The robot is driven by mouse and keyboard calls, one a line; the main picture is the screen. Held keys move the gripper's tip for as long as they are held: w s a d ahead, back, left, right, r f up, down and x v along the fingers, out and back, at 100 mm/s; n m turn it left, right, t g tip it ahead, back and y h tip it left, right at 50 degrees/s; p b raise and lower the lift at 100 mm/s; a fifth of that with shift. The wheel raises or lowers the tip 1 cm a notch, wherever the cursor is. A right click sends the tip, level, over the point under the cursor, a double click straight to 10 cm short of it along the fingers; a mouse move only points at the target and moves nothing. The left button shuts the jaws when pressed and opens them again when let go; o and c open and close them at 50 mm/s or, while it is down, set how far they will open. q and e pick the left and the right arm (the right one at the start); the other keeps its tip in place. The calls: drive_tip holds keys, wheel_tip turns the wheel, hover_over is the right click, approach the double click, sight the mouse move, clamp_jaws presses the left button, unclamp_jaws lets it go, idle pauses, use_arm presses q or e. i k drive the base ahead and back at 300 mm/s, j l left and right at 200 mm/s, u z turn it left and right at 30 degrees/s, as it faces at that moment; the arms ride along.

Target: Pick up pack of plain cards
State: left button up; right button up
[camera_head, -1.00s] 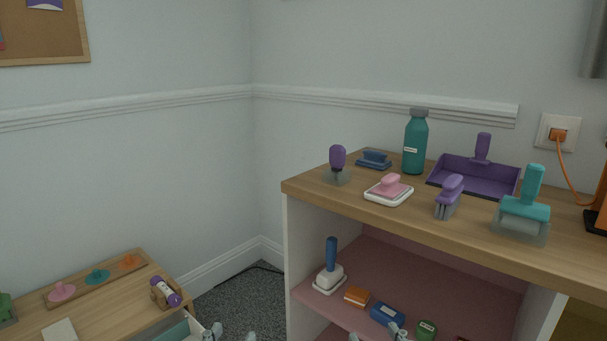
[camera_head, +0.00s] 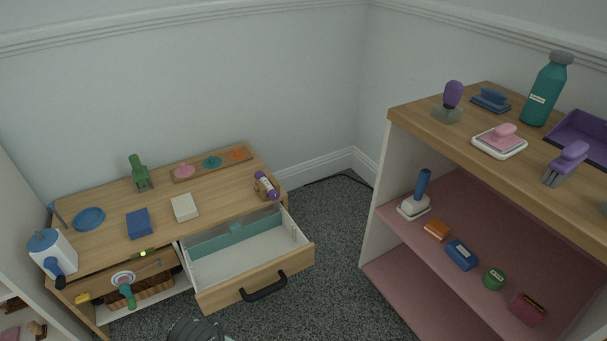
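A small cream-white flat block (camera_head: 185,207), which looks like the pack of plain cards, lies on the low wooden table (camera_head: 105,240) at the left. I see no label on it, so I cannot be sure of its identity. It lies to the right of a blue block (camera_head: 139,223), with a small gap between them. Nothing touches it from above.
An open, mostly empty drawer (camera_head: 295,258) juts out from the low table. A purple roll on a holder (camera_head: 266,186), a peg board (camera_head: 211,163) and a green tool (camera_head: 140,173) stand nearby. A shelf unit (camera_head: 445,147) is at the right. Carpet (camera_head: 335,225) lies clear between.

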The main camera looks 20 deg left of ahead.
sight(185, 209)
drive_tip(key=u, duration=0.9)
